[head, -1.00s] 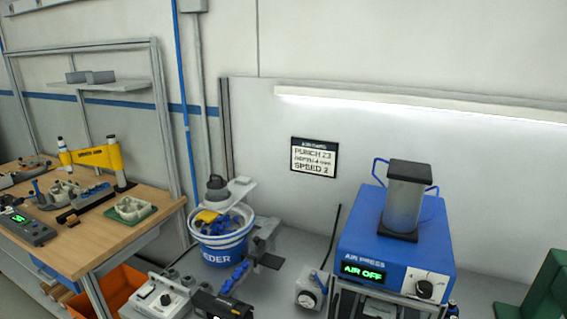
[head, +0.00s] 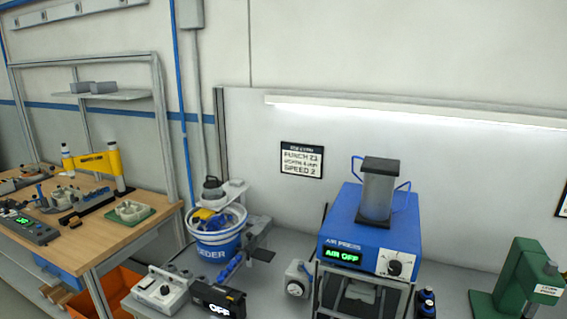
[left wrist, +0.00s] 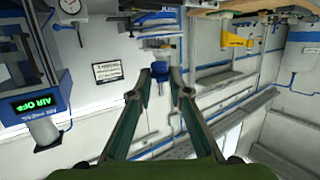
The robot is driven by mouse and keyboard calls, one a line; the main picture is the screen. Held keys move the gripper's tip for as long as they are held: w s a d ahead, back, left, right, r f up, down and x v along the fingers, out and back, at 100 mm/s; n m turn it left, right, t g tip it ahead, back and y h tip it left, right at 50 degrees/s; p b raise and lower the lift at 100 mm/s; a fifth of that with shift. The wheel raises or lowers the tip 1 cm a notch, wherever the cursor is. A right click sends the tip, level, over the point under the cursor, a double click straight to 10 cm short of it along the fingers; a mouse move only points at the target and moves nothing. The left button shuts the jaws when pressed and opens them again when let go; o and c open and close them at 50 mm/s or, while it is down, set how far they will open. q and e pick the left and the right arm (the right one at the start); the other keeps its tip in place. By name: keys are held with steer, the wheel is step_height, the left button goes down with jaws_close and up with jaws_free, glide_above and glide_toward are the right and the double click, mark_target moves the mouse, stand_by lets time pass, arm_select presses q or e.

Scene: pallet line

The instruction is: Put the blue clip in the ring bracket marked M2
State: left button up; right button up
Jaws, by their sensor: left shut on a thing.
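My left gripper (left wrist: 160,82) shows in the left wrist view, its two fingers closed on a small blue clip (left wrist: 160,70) at their tips. The fingers hide part of the clip. Neither gripper shows in the head view. More blue clips (head: 230,267) lie in a row on the feeder's outlet track, and others sit in the feeder bowl (head: 218,245). Pale bracket-like parts (head: 133,210) stand on the wooden bench at the left, too small to read any marking. I cannot pick out a ring bracket marked M2.
A blue air press (head: 370,235) reading AIR OFF stands on the grey bench, with a green machine (head: 520,280) to its right. The wooden bench (head: 120,245) holds a yellow-armed fixture (head: 92,163) and several small parts. An orange bin (head: 118,288) is beneath it.

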arm_select(q)
steer(key=w+a+r+m+h, duration=0.1)
steer(key=a+r+h, duration=0.15)
steer(key=a, duration=0.65)
steer(key=a+r+m+h, duration=0.15)
steer(key=a+r, duration=0.25)
steer(key=a, duration=0.6)
steer(key=s+d+r+m+g+h, duration=0.3)
steer(key=d+r+m+h, duration=0.45)
steer(key=d, duration=0.65)
steer(key=s+d+m+g+h, duration=0.35)
steer(key=s+d, duration=0.25)
steer(key=s, duration=0.6)
step_height(320, 180, down, 15)
steer(key=b, duration=1.4)
steer(key=shift+n+b, duration=0.3)
steer(key=shift+n, duration=0.15)
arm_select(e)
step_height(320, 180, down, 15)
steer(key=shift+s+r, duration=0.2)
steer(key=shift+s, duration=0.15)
